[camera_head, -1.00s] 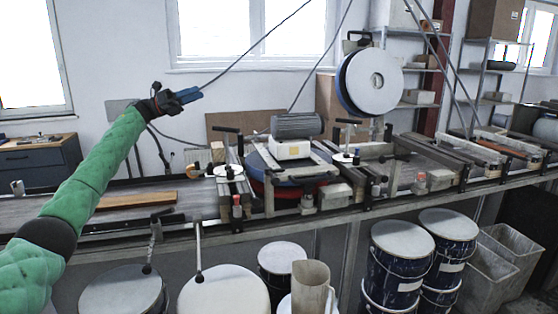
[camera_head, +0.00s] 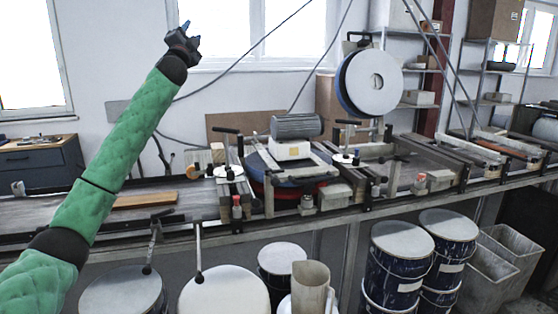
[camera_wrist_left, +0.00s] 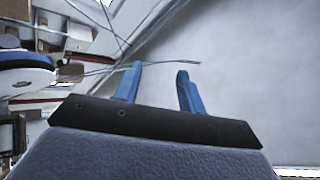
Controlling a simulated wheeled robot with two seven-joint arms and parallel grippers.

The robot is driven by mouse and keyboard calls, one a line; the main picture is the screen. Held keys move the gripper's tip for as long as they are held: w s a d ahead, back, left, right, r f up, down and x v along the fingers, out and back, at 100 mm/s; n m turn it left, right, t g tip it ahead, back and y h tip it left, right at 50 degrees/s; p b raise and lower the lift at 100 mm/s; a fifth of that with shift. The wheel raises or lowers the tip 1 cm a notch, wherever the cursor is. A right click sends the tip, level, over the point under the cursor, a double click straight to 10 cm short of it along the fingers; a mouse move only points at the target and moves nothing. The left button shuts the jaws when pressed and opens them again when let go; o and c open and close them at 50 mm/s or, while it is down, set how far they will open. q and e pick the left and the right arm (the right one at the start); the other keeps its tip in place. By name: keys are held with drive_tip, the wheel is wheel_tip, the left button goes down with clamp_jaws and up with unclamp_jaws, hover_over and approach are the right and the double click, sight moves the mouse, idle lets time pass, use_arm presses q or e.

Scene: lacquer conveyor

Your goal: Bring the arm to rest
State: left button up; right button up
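My left arm, in a green quilted sleeve, comes in from the left in the head view and reaches up. My left gripper (camera_head: 187,31) is in front of the window, well above the conveyor (camera_head: 190,206). In the left wrist view its two blue fingers (camera_wrist_left: 158,88) stand apart with nothing between them, against a plain pale wall. My right arm and gripper are not in view.
A wooden board (camera_head: 145,200) lies on the conveyor's left part. A grey motor (camera_head: 297,126) and a large disc (camera_head: 375,81) stand farther right. Lidded drums (camera_head: 402,252) stand below. The air around the left gripper is clear.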

use_arm(q)
drive_tip(key=s+d+f+n+g+y, duration=0.1)
drive_tip(key=s+d+f+n+g, duration=0.25)
drive_tip(key=s+f, duration=0.8)
drive_tip(key=s+d+f+n+g+y, duration=0.1)
drive_tip(key=s+d+f+n+g, duration=0.3)
drive_tip(key=f, duration=1.4)
drive_tip(key=s+d+f+n+g+y, duration=0.1)
drive_tip(key=s+d+f+n+g, duration=0.3)
drive_tip(key=s+f, duration=0.8)
drive_tip(key=s+d+f+n+g+h+p, duration=0.1)
drive_tip(key=s+f+g, duration=1)
drive_tip(key=s+f, duration=3.4)
drive_tip(key=shift+s+d+f+h, duration=0.35)
drive_tip(key=shift+s+f+h, duration=0.1)
drive_tip(key=shift+h, duration=0.15)
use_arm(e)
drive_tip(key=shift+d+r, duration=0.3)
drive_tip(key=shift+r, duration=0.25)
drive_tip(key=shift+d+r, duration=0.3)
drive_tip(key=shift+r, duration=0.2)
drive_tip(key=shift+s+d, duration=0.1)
